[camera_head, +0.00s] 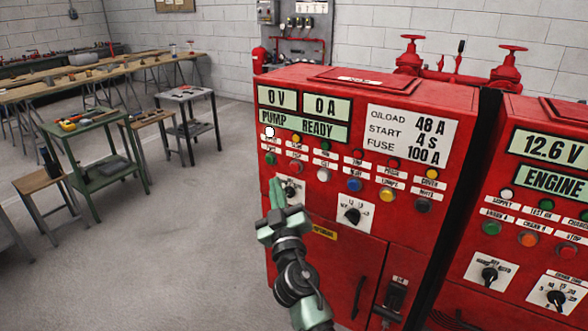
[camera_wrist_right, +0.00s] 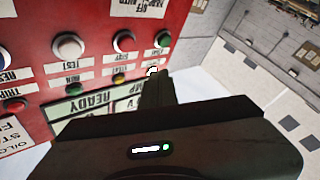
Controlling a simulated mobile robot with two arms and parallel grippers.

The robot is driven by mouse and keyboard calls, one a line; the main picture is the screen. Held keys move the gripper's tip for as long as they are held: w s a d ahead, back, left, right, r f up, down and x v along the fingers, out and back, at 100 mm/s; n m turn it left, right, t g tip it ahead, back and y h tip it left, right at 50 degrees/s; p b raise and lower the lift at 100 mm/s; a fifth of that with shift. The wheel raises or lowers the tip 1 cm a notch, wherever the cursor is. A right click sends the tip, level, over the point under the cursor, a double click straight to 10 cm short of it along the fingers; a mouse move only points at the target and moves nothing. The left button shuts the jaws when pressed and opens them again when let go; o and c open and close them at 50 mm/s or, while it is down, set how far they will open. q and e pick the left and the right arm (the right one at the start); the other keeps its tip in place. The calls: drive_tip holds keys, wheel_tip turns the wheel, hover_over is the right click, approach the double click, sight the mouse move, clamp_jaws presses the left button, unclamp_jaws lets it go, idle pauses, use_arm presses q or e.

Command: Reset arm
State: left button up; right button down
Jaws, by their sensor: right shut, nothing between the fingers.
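My right gripper (camera_head: 277,194) is in front of the red pump control panel (camera_head: 330,250), near its left edge. Its fingers point up and are closed together, with nothing seen between them. They are beside a black rotary selector switch (camera_head: 291,189) and partly overlap its white plate; I cannot tell whether they touch it. In the right wrist view, the closed fingers (camera_wrist_right: 156,88) show against the panel's edge, near a button row. My left gripper is not in view.
A second red engine panel (camera_head: 540,200) stands close on the right. Red valve handwheels (camera_head: 411,45) rise behind. A green tool cart (camera_head: 95,175), stools and long workbenches stand at left. The grey floor (camera_head: 200,260) left of the panel is clear.

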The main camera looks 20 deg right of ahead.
idle(0.5)
drive_tip(key=s+a+f+g+y, duration=0.1)
drive_tip(key=s+f+g, duration=0.25)
drive_tip(key=f, duration=1.35)
drive_tip(key=s+f+g+y, duration=0.2)
drive_tip(key=f+g, duration=0.2)
drive_tip(key=f, duration=1.3)
drive_tip(key=s+d+f+g, duration=0.1)
drive_tip(key=s+f+g, duration=0.4)
drive_tip(key=s+f, duration=1.3)
drive_tip(key=s+d+f+g, duration=0.1)
drive_tip(key=s+f+g, duration=0.1)
drive_tip(key=s+f, duration=0.4)
drive_tip(key=s+d+f+m+g, duration=0.1)
drive_tip(key=s+f, duration=0.5)
drive_tip(key=s, duration=1.1)
drive_tip(key=s+d+f+g, duration=0.2)
drive_tip(key=s+f+g, duration=0.2)
drive_tip(key=s, duration=0.8)
wheel_tip(320, 180, down, 2)
drive_tip(key=shift+d+f+g, duration=0.1)
drive_tip(key=shift+d+g, duration=0.25)
